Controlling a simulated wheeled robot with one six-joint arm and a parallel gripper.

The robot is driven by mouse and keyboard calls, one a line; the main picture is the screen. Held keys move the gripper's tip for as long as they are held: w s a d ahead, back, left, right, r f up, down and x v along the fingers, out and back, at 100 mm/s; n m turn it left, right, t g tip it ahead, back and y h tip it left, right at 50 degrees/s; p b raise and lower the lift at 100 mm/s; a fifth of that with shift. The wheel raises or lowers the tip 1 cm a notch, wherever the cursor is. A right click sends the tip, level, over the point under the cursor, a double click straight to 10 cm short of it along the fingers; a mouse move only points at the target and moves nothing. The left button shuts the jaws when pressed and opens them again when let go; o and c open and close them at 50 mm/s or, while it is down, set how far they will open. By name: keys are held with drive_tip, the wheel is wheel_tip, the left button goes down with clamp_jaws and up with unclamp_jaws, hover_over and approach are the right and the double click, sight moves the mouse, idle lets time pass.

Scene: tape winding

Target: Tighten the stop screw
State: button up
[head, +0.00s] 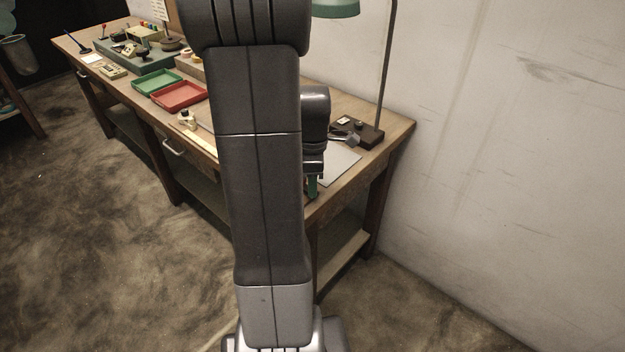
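My arm fills the middle of the head view and hides part of the workbench. My gripper (312,180) is at the right end of the bench, pointing down near its front edge. A green piece (311,188) shows at its fingers, partly behind my arm; I cannot tell whether it is held. A small pale block with a dark knob (187,118) stands near the front edge, left of my arm, at the end of a pale strip (205,138). I cannot make out a stop screw for certain.
The long wooden workbench (400,130) runs along the wall. A green tray (155,81) and a red tray (180,95) lie left of my arm. A lamp (337,8), a dark box (360,130) and a pale sheet (340,164) are on the right. The floor in front is clear.

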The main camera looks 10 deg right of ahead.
drive_tip(key=shift+r, duration=0.1)
wheel_tip(320, 180, up, 14)
drive_tip(key=p, duration=0.1)
idle(0.4)
drive_tip(key=shift+f, duration=0.25)
wheel_tip(320, 180, down, 14)
drive_tip(key=shift+r+b, duration=0.15)
drive_tip(key=shift+b, duration=0.35)
